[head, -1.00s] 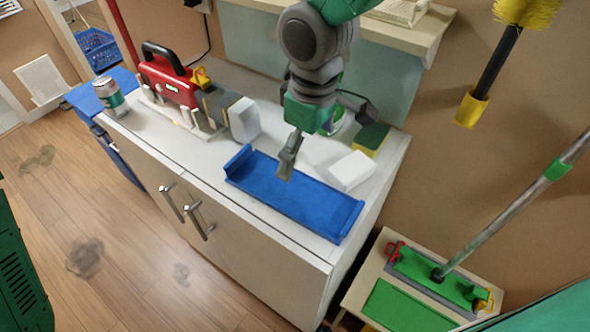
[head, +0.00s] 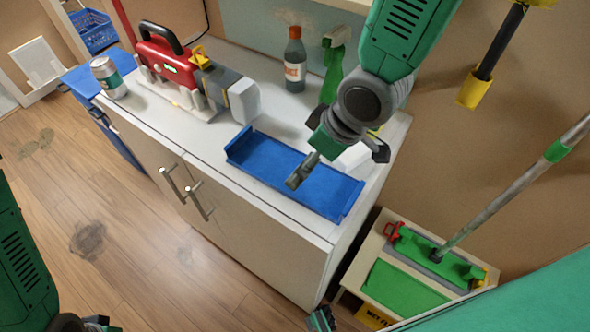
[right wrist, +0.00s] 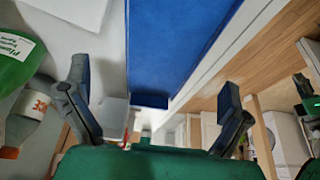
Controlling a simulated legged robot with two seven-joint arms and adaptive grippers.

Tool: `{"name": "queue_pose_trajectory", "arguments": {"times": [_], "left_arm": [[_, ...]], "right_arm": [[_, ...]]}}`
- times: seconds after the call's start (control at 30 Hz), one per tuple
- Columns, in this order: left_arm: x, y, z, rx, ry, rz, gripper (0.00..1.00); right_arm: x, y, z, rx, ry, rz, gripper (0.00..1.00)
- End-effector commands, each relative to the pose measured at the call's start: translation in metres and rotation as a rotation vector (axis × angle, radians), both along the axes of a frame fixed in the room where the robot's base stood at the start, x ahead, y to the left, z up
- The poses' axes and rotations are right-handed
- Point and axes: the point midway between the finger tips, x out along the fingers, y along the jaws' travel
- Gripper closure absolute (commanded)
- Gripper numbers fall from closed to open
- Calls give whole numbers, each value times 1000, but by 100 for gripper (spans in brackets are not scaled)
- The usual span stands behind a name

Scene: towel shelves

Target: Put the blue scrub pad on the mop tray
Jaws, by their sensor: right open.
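A blue tray (head: 335,195) with raised ends lies on the white counter; it also shows in the right wrist view (right wrist: 178,40). I cannot make out a separate blue scrub pad. A white block (head: 352,158) lies behind the tray, partly hidden by my right gripper. My right gripper (head: 340,160) is open and empty above the tray's back edge; its two spread fingers show in the right wrist view (right wrist: 155,115). My left arm is at the bottom left, and its gripper is not clearly shown.
A red machine (head: 172,68), a can (head: 108,77), a grey-white block (head: 243,98), a dark bottle (head: 295,62) and a green spray bottle (head: 332,68) stand on the counter. A low stand (head: 372,250) holds a green mop head (head: 425,255) at right.

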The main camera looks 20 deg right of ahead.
Motion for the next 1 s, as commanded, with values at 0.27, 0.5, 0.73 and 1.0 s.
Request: {"name": "queue_pose_trajectory", "arguments": {"times": [0.27, 0.5, 0.73, 1.0], "left_arm": [[0, 1, -2, 1, 0, 1, 100], [0, 0, -4, 1, 0, 1, 100], [0, 0, -4, 0, 0, 1, 100], [0, 0, -4, 0, 0, 1, 100]], "right_arm": [[6, 5, -23, -1, 1, 2, 0], [15, 9, -55, 3, 1, 1, 0], [16, 13, -57, 2, -1, 1, 0], [16, 14, -57, -1, -1, 2, 39]]}}
